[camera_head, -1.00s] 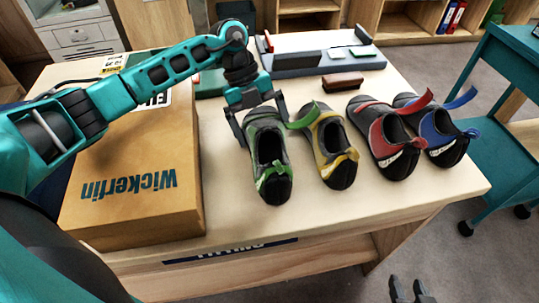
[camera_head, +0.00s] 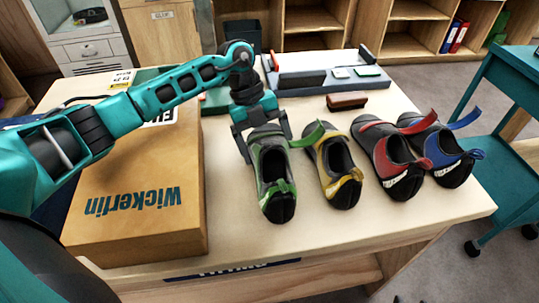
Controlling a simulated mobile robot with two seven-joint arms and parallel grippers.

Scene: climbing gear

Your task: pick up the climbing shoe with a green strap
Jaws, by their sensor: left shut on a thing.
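The climbing shoe with a green strap (camera_head: 271,173) is the leftmost in a row of shoes on the table. It is grey and black with green sides, its toe toward the front of the table. My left gripper (camera_head: 266,140) is shut on the shoe's far end from above, with a finger on each side. The shoe appears to rest on the table; any gap beneath it is too small to tell. Only the dark fingertips of my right gripper (camera_head: 410,299) show at the bottom edge, apart, with nothing visible between them.
Close on the right stands a yellow shoe (camera_head: 338,172), then a red shoe (camera_head: 390,160) and a blue shoe (camera_head: 446,150). A large cardboard box (camera_head: 130,225) lies left. A brown brush (camera_head: 347,101) and a grey tray (camera_head: 320,80) sit behind. The table front (camera_head: 330,225) is clear.

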